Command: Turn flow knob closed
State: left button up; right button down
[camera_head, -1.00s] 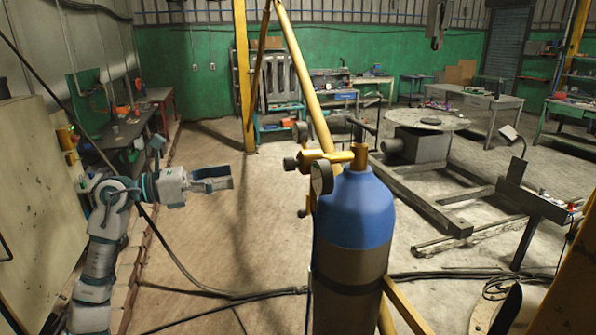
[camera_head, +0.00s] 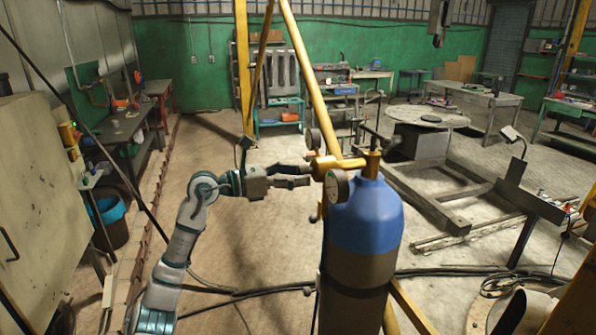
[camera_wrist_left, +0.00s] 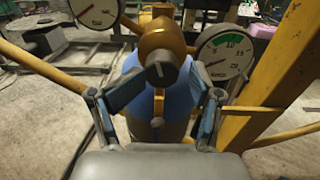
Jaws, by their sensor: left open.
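The blue-topped gas cylinder (camera_head: 362,225) stands upright, with a brass regulator (camera_head: 338,163) at its top. In the left wrist view the dark, slotted round flow knob (camera_wrist_left: 161,69) faces the camera on the front of the brass body (camera_wrist_left: 160,38). My left gripper (camera_head: 303,177) is open, just left of the regulator. In the left wrist view its two fingers (camera_wrist_left: 162,88) stand on either side of the knob, with gaps visible; I cannot tell how far short of it they end. My right gripper is not in view.
Two gauges flank the regulator: one above left (camera_wrist_left: 97,10) and one at right (camera_wrist_left: 225,52). A yellow post (camera_head: 308,75) stands behind the cylinder. Black hoses (camera_head: 270,290) lie on the floor. The floor between my left arm and the workbench (camera_head: 118,130) is mostly clear.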

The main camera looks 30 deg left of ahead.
pick_arm(q)
jog(key=shift+w+a+f, duration=0.15)
jog(key=shift+w+a, duration=0.15)
jog(key=shift+w, duration=0.15)
jog(key=shift+s+d+r, duration=0.1)
jog(key=shift+d+r, duration=0.05)
jog(key=shift+d, duration=0.35)
jog(key=shift+s+d+r, duration=0.1)
jog(key=shift+d, duration=0.35)
jog(key=c, duration=0.4)
jog(key=shift+w+d, duration=0.1)
jog(key=shift+d, duration=0.15)
jog(key=c, duration=0.4)
jog(key=shift+a+f, duration=0.1)
jog(key=shift+a, duration=0.05)
jog(key=shift+c, duration=1.4)
jog(key=shift+w+a+f, duration=0.1)
jog(key=shift+a, duration=0.35)
grip_shut()
jog(key=shift+d, duration=0.15)
